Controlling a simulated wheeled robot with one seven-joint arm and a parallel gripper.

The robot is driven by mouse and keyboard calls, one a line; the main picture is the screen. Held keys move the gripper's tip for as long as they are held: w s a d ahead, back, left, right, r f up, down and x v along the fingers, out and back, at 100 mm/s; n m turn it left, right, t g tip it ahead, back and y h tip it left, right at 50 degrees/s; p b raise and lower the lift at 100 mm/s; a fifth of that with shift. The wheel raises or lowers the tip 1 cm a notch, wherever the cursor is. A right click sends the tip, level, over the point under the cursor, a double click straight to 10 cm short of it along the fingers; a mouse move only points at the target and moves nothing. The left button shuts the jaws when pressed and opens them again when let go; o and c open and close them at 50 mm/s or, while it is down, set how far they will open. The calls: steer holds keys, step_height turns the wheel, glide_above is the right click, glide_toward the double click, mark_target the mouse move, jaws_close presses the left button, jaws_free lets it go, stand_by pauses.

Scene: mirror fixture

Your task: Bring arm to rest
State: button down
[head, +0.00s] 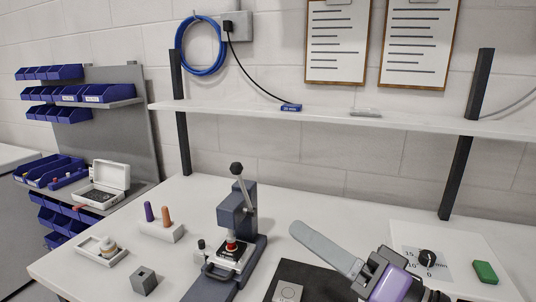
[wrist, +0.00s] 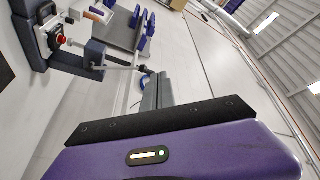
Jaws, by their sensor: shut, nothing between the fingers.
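My gripper (head: 298,231) is at the lower right of the head view, over the front of the white bench. Its long grey fingers are together with nothing between them, and they point up and to the left. In the wrist view the shut fingers (wrist: 160,82) reach up from the dark bar and purple housing. They are apart from the dark grey lever press (head: 233,232), which stands to their left on the bench with its black-knobbed lever raised. The press also shows sideways at the upper left of the wrist view (wrist: 40,22).
A dark mat (head: 303,274) with a light square plate lies below my gripper. A white panel with a black dial (head: 428,257) and a green block (head: 485,271) are to the right. A holder with two pegs (head: 162,231) stands left. A shelf (head: 400,121) spans behind.

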steer(key=s+d+f+m+t+h, duration=0.3)
steer(key=d+f+h, duration=0.4)
steer(key=s+d+f+m+t+h, duration=0.2)
steer(key=s+d+f+t+h, duration=0.1)
steer(key=d+f+h, duration=0.45)
steer(key=s+f+n+g, duration=0.1)
steer(key=s+f, duration=0.3)
steer(key=s, duration=0.5)
steer(key=s+f+n+g, duration=0.2)
steer(key=s+f, duration=0.2)
steer(key=s, duration=0.4)
steer(key=s+f+n+g, duration=0.1)
steer(key=s+f+n, duration=0.1)
steer(key=s+f, duration=0.3)
steer(key=s+h, duration=0.1)
steer(key=s, duration=0.3)
steer(key=shift+s+g, duration=0.3)
steer(key=shift+a, duration=0.1)
